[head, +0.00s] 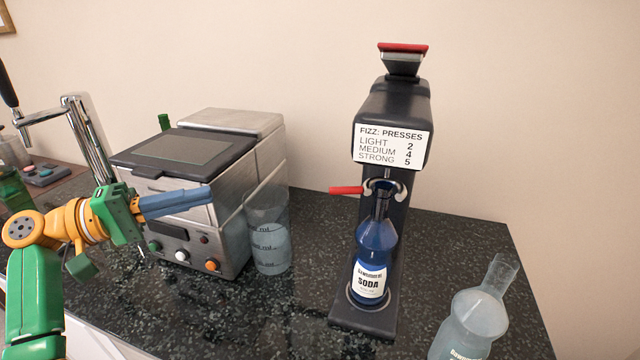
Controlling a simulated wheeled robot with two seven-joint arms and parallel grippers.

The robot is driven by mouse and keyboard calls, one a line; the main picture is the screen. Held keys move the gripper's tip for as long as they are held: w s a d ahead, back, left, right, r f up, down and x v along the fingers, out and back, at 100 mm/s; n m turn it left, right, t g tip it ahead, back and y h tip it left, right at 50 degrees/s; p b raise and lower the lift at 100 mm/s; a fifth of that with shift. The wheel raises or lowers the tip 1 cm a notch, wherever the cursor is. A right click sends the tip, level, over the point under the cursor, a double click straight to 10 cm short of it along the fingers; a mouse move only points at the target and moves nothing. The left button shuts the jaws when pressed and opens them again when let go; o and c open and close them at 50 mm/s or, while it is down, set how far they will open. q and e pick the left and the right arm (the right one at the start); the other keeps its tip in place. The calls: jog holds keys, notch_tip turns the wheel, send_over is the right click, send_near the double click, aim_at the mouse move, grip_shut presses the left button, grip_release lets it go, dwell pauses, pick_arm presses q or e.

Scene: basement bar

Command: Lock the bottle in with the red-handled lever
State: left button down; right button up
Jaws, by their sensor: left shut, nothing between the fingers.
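A blue soda bottle (376,245) stands upright on the foot of the dark soda machine (397,108), its neck up at the metal clamp (399,189). The red-handled lever (346,190) sticks out to the left of the clamp, about level. My left gripper (210,195) is shut and empty, pointing right in front of the silver appliance. It is well left of the lever and apart from it. My right gripper does not show.
A clear measuring cup (270,240) with liquid stands between the silver appliance (245,135) and the soda machine. A pale clear bottle (470,320) is at the front right. A chrome tap (85,135) stands at the left. The counter between cup and machine is clear.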

pick_arm(q)
jog(key=p, duration=0.2)
send_near(369, 187)
jog(key=w+d, duration=0.1)
jog(key=w, duration=0.8)
pick_arm(e)
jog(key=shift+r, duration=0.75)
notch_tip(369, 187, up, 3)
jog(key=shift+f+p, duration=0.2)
jog(key=shift+p, duration=0.85)
pick_arm(q)
jog(key=s, duration=0.4)
jog(key=shift+s+d, duration=0.1)
jog(key=shift+d, duration=0.2)
jog(key=shift+f, duration=0.1)
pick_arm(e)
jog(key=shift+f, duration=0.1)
